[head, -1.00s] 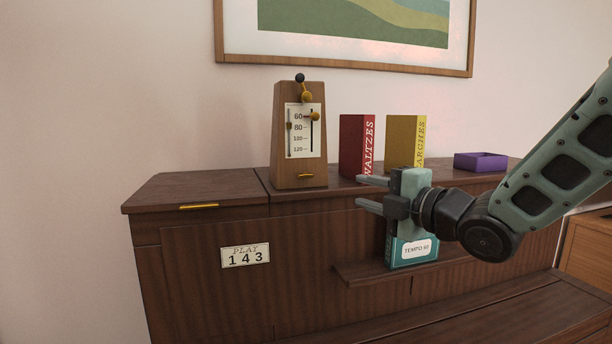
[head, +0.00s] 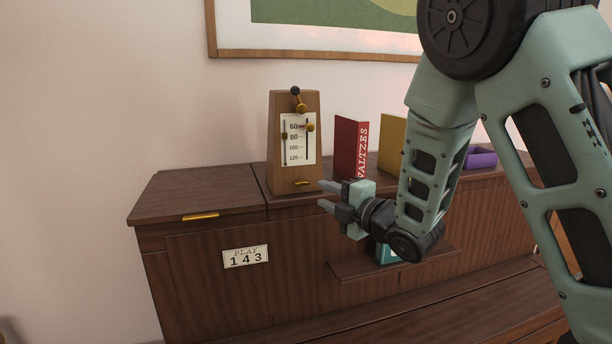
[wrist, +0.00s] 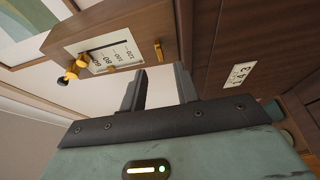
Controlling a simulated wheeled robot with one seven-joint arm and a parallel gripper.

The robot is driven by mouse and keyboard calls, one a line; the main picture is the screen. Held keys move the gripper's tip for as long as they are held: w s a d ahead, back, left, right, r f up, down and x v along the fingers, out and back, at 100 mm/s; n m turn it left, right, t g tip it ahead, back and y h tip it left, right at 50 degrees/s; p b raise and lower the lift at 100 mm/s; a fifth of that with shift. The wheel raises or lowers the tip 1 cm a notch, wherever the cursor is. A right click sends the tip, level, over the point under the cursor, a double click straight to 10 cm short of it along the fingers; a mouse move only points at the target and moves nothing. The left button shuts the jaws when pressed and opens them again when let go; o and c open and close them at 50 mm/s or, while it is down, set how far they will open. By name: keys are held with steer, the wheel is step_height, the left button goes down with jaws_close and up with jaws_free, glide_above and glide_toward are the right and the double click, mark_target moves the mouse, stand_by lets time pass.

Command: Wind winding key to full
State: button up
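The wooden metronome (head: 283,160) stands upright on the cabinet top, with a pale 60-to-120 scale plate (head: 298,140). Near its top is a brass piece with a dark ball (head: 296,91); it also shows in the wrist view (wrist: 72,72). I cannot tell whether this is the winding key. Brass pointers (head: 311,127) sit beside the scale, and a small brass handle (head: 301,183) is low on the front. My gripper (head: 323,195) is open and empty, in front of the metronome's lower right, pointing left. In the wrist view its fingers (wrist: 160,88) are apart with nothing between them.
A red WALTZES book (head: 348,148), a yellow book (head: 392,143) and a purple tray (head: 481,158) stand right of the metronome. A teal book on the ledge (head: 350,268) is mostly hidden by my arm. The cabinet top left of the metronome is clear, above a PLAY 143 plate (head: 245,257).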

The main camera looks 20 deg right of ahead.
mark_target(304, 185)
steer(key=p+x, duration=0.2)
steer(key=x, duration=0.5)
steer(key=shift+w+a, duration=0.1)
steer(key=shift+w, duration=0.25)
steer(key=shift+c, duration=0.3)
jaws_close()
